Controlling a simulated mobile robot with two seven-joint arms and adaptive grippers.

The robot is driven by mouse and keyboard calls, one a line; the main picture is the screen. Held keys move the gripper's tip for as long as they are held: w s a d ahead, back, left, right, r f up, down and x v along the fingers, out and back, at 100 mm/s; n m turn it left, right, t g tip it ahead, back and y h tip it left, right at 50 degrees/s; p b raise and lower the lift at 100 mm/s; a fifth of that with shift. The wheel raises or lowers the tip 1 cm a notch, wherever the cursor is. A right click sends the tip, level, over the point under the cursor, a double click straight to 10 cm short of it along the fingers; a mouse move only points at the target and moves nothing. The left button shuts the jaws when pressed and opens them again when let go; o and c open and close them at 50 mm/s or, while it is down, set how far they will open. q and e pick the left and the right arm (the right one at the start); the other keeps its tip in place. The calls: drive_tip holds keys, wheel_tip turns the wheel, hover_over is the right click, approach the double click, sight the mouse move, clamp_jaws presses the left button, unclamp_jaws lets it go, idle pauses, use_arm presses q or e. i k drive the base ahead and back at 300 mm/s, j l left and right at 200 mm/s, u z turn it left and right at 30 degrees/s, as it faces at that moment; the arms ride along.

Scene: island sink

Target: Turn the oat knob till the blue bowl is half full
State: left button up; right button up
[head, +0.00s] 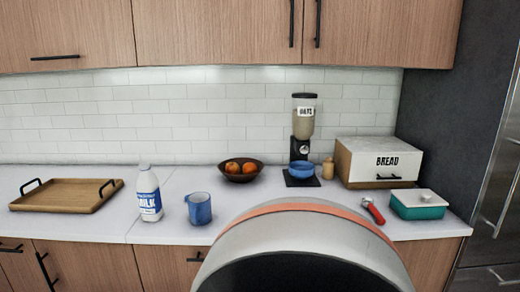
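The oats dispenser (303,125) stands at the back of the counter, right of centre, with oats showing in its clear hopper. Its dark knob (303,149) is low on the front, small in this view. The blue bowl (302,171) sits on the dispenser's black base, under the outlet. How much is in the bowl is too small to tell. Neither of my grippers shows in the head view.
A wooden bowl of fruit (240,169) is left of the dispenser; a bread box (378,163) is right. A blue mug (199,207), milk bottle (149,193), wooden tray (65,195), red-handled tool (373,211) and teal dish (419,204) stand on the counter (110,225).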

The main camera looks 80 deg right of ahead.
sight(304, 150)
drive_tip(key=z, duration=2.9)
